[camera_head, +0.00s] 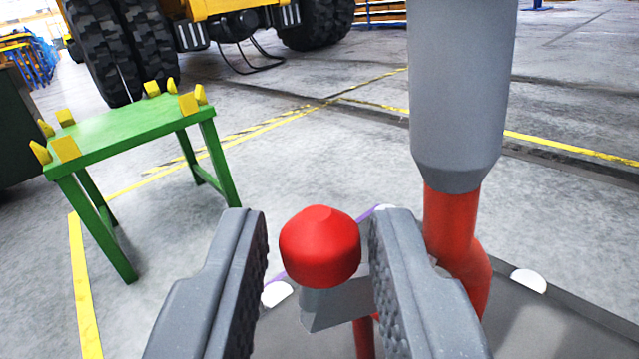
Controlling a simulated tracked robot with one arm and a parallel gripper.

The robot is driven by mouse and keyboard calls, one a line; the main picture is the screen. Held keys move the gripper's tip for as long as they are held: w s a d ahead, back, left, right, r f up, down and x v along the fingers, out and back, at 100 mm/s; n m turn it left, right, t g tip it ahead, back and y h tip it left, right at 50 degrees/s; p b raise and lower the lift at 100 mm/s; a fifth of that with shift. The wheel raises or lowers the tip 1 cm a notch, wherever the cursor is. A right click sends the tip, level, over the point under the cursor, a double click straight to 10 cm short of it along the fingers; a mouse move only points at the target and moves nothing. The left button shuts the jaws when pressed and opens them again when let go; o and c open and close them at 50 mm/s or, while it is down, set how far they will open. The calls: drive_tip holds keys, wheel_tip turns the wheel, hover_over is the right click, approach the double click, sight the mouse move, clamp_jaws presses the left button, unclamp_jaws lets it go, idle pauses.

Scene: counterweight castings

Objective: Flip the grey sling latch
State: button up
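My gripper (322,232) is at the lower middle of the view with its two grey, ridged fingers spread apart. A red rounded knob (319,245) shows between the fingers. There is a gap between the knob and the left finger, and the knob is close to the right finger; I cannot tell if they touch. A grey angled piece (335,305), which looks like the sling latch, shows just below the knob. The right finger hides part of it. A red post (364,338) shows beneath it.
A thick grey cylinder (460,90) on a red stem (451,215) stands close to the right finger. A dark plate (560,325) with white round spots lies below. A green stand (135,125) with yellow prongs is at left. A large-wheeled yellow vehicle (215,8) is behind.

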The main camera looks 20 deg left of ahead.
drive_tip(key=shift+x, duration=0.85)
drive_tip(key=shift+f, duration=0.1)
